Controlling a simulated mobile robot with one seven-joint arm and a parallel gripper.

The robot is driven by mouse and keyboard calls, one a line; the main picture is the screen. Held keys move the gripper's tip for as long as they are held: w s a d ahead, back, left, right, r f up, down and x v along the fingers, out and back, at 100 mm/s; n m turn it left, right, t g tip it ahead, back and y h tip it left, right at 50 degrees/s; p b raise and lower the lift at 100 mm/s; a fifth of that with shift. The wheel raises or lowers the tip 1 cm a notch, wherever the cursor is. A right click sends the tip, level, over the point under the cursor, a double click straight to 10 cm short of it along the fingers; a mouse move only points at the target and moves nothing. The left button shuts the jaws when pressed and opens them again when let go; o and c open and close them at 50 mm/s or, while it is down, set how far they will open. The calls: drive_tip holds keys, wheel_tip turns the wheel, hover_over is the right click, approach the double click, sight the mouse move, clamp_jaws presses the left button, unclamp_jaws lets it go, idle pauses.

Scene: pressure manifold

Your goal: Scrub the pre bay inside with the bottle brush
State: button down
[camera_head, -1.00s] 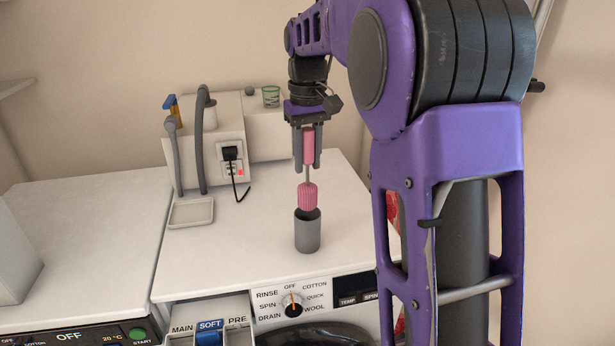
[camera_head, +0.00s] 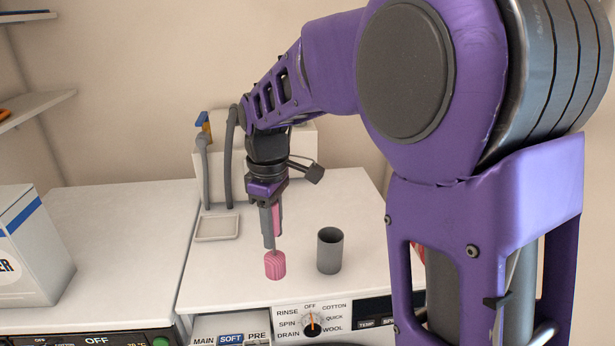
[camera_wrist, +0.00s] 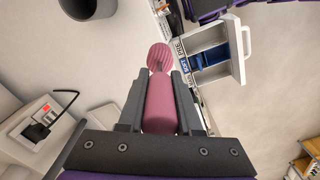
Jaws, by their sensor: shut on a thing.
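My gripper (camera_head: 271,222) is shut on the pink handle of the bottle brush, whose ribbed pink head (camera_head: 275,265) points down over the washer top near its front edge. The brush's handle (camera_wrist: 160,105) and head also show in the wrist view. The detergent drawer is open at the washer's front, with the label PRE (camera_head: 257,337) on its right bay, SOFT (camera_head: 231,339) in the middle and MAIN at left. In the head view the inside of the pre bay is hidden. The wrist view shows the drawer (camera_wrist: 212,58) with a blue part inside, beyond the brush head.
A grey open cup (camera_head: 330,250) stands on the washer top, right of the brush. A small white tray (camera_head: 217,228) and a white device with grey hoses (camera_head: 230,160) are behind. A white box (camera_head: 30,250) stands on the left machine. The washer top's front is otherwise clear.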

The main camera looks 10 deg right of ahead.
drive_tip(key=s+a+f+n, duration=0.3)
drive_tip(key=s+f+n, duration=0.1)
drive_tip(key=s+f, duration=0.15)
drive_tip(key=s+a+f+n, duration=0.3)
drive_tip(key=s+f+n, duration=0.1)
drive_tip(key=s, duration=0.3)
wheel_tip(320, 180, down, 8)
drive_tip(key=b, duration=0.6)
drive_tip(key=shift+w+d, duration=0.25)
drive_tip(key=shift+f, duration=0.3)
idle(0.3)
drive_tip(key=shift+s, duration=2.15)
drive_tip(key=shift+w+p, duration=0.7)
drive_tip(key=shift+w, duration=3.55)
drive_tip(key=s, duration=0.8)
drive_tip(key=shift+s, duration=0.25)
drive_tip(key=shift+w, duration=0.1)
